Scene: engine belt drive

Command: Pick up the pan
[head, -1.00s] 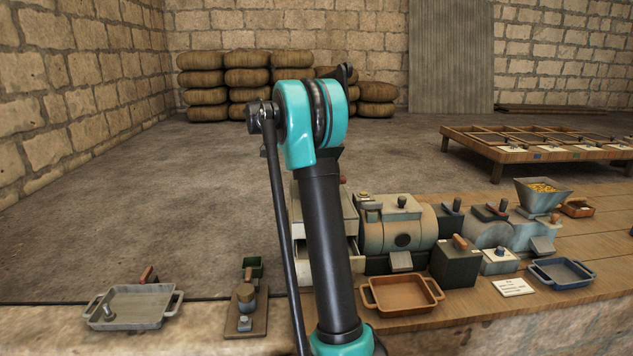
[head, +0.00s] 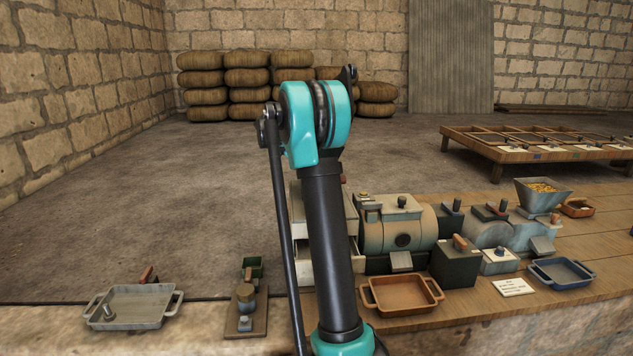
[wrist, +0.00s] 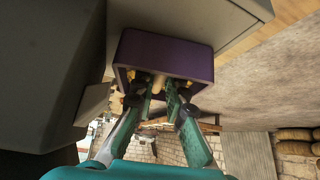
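In the head view a grey metal pan (head: 134,307) is at the left, a brown-orange pan (head: 402,295) is in the middle and a blue pan (head: 561,273) is at the right. I cannot tell which one the task means. In the wrist view my gripper (wrist: 163,86) has its fingertips at a dark purple, box-shaped part (wrist: 184,52) beside grey casing. A small tan piece shows between the fingertips; I cannot tell whether they grip it. The gripper is hidden in the head view.
A hopper (head: 542,194) with yellow grain is farther right. A board with a small pot (head: 245,305) sits left of my arm. Open floor lies behind.

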